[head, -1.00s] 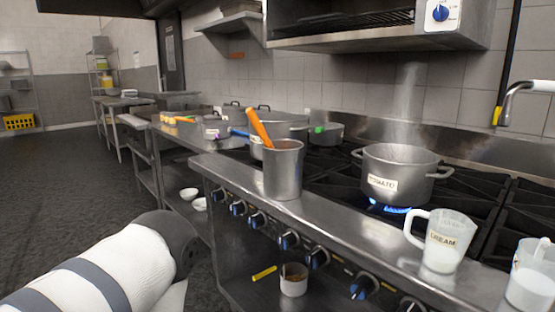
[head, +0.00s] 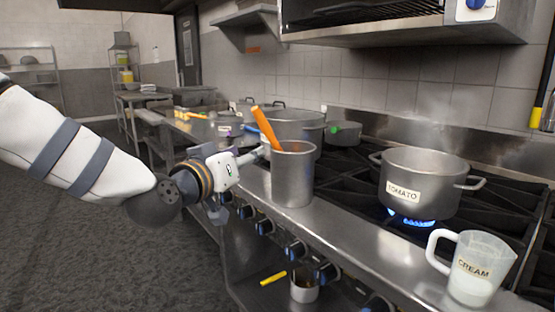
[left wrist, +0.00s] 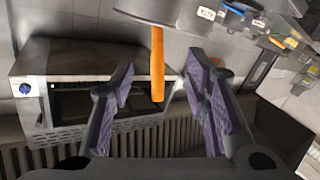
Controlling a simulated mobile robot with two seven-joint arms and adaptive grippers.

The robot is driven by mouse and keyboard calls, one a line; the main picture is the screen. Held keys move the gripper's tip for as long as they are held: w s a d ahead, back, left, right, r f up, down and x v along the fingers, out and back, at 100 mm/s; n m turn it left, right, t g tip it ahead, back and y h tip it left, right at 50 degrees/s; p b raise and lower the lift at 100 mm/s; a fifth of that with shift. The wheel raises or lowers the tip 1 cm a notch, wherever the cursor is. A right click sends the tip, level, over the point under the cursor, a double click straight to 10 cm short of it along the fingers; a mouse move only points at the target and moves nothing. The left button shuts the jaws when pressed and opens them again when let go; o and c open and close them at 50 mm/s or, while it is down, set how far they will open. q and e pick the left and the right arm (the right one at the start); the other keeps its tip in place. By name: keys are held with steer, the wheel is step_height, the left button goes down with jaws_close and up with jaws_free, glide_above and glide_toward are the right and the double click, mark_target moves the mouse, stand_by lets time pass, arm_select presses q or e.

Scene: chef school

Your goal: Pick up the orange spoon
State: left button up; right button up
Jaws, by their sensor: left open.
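The orange spoon (head: 264,128) stands tilted in a tall steel pot (head: 293,178) on the stove's front ledge. Only its handle shows; its lower end is hidden inside the pot. My left gripper (head: 257,155) is just left of the pot, close to the spoon, its fingers small and partly hidden. In the left wrist view, the left gripper (left wrist: 160,78) is open, and the spoon's orange handle (left wrist: 157,65) appears between its two purple-padded fingers, with gaps on both sides. My right gripper is not in view.
A pot labelled TOMATO (head: 418,182) sits over a blue flame on the right. A measuring jug labelled CREAM (head: 474,270) stands at the front right ledge. Larger pots (head: 297,125) stand behind the tall pot. Open floor (head: 90,250) lies to the left.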

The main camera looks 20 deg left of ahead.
mark_target(265, 132)
arm_select(q)
steer(key=shift+t, duration=0.3)
steer(key=w, duration=0.4)
steer(key=w+d+r, duration=0.1)
steer(key=w, duration=0.3)
steer(key=w+r+b, duration=0.1)
steer(key=w, duration=0.3)
steer(key=shift+d, duration=0.15)
steer(key=shift+w+r, duration=0.1)
steer(key=shift+r, duration=0.15)
steer(key=shift+c, duration=0.9)
jaws_close()
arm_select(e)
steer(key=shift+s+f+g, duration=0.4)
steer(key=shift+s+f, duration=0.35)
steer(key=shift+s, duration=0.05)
